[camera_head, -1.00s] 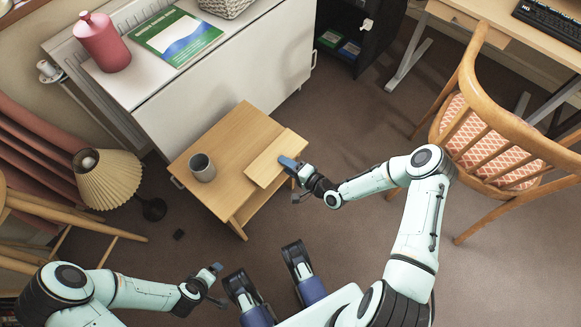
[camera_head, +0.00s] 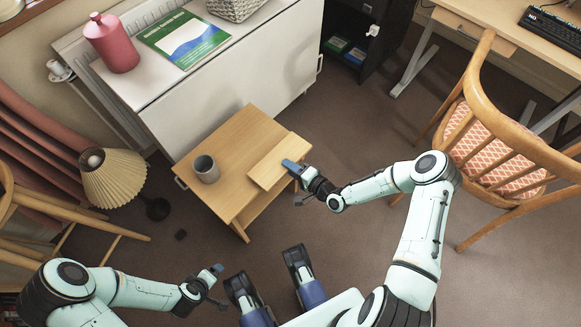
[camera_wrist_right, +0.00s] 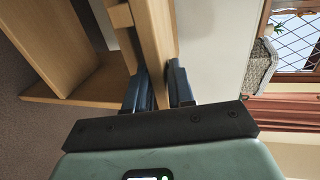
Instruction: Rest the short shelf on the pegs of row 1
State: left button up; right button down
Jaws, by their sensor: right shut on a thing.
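The short shelf, a light wooden board (camera_head: 279,161), lies flat over the right part of a low wooden table (camera_head: 240,128) in the head view. I cannot tell whether it touches the tabletop. My right gripper (camera_head: 292,166) is shut on its right end. In the right wrist view the blue fingers (camera_wrist_right: 160,92) stand on both sides of the board (camera_wrist_right: 155,45). My left gripper (camera_head: 216,271) is empty, low in the head view, away from the table; its finger gap does not show. I see no row of pegs.
A grey mug (camera_head: 206,169) stands on the table's left part. Behind it is a white cabinet (camera_head: 245,75) with a pink bottle (camera_head: 112,43) and a green book (camera_head: 186,40). A lamp (camera_head: 113,178) is at left, a wooden chair (camera_head: 500,140) at right. A dark open shelf unit (camera_head: 362,38) stands at the back.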

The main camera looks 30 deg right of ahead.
jog(key=shift+r+p, duration=0.85)
jog(key=shift+r, duration=0.5)
